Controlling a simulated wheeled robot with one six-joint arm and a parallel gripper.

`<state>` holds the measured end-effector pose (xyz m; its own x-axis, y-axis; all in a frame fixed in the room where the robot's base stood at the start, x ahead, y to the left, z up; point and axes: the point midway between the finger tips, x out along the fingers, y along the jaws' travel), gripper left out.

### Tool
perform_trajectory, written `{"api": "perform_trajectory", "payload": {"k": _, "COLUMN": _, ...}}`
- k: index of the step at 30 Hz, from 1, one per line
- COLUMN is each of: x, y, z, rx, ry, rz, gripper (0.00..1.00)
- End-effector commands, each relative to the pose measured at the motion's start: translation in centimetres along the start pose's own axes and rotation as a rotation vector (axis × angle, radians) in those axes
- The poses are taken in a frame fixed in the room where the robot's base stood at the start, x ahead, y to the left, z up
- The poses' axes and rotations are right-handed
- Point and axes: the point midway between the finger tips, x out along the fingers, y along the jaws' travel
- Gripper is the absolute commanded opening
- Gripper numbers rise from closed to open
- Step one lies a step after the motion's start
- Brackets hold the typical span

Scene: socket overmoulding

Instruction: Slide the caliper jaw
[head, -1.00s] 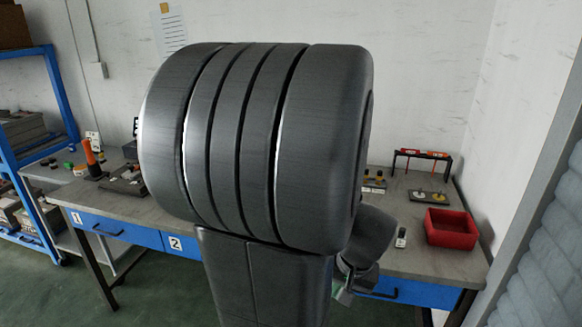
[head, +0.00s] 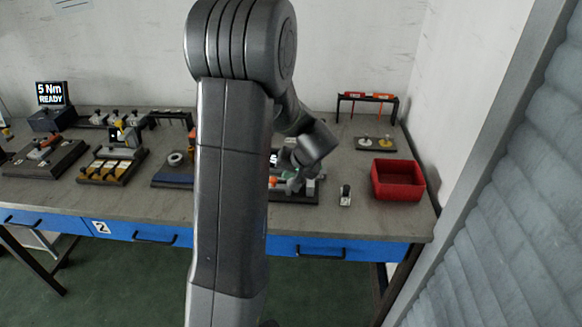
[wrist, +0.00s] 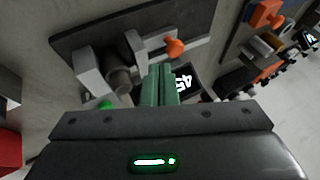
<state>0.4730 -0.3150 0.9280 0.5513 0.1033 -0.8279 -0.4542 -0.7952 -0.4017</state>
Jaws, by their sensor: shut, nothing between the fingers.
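The caliper stands on a dark base plate (wrist: 75,38) in the wrist view. It has a grey block-like jaw (wrist: 88,72) at the left, a grey cylinder (wrist: 120,80) beside it, and another grey jaw block (wrist: 135,46) with an orange knob (wrist: 174,48). A dark display (wrist: 184,84) with white digits is partly hidden by my gripper. My gripper (wrist: 160,70) has green fingers, shut and empty, just below the jaw block and knob in the picture; contact is unclear. In the head view my gripper (head: 293,182) is low over the caliper's plate (head: 292,198), mostly hidden behind my arm.
A red bin (head: 398,180) and a small round-dial plate (head: 374,143) are at the bench's right. A small device (head: 345,196) stands near the front edge. Other fixtures (head: 113,165) are to the left. The bench between the small device and red bin is clear.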

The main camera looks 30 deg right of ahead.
Motion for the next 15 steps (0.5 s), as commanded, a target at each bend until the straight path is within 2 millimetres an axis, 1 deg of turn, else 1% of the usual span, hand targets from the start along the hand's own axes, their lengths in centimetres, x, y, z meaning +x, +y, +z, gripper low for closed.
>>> {"api": "perform_trajectory", "payload": {"k": 3, "x": 1.8, "y": 0.0, "z": 0.0, "rx": -0.001, "ry": -0.003, "rz": 0.0, "gripper": 0.0}}
{"api": "perform_trajectory", "payload": {"k": 6, "x": 3.0, "y": -0.1, "z": 0.0, "rx": 0.0, "ry": -0.001, "rz": 0.0, "gripper": 0.0}}
{"api": "perform_trajectory", "payload": {"k": 10, "x": 3.9, "y": 0.0, "z": 0.0, "rx": -0.002, "ry": 0.0, "rz": 0.001, "gripper": 0.0}}
{"api": "perform_trajectory", "payload": {"k": 15, "x": 4.3, "y": 0.0, "z": 0.0, "rx": -0.001, "ry": 0.001, "rz": 0.001, "gripper": 0.0}}
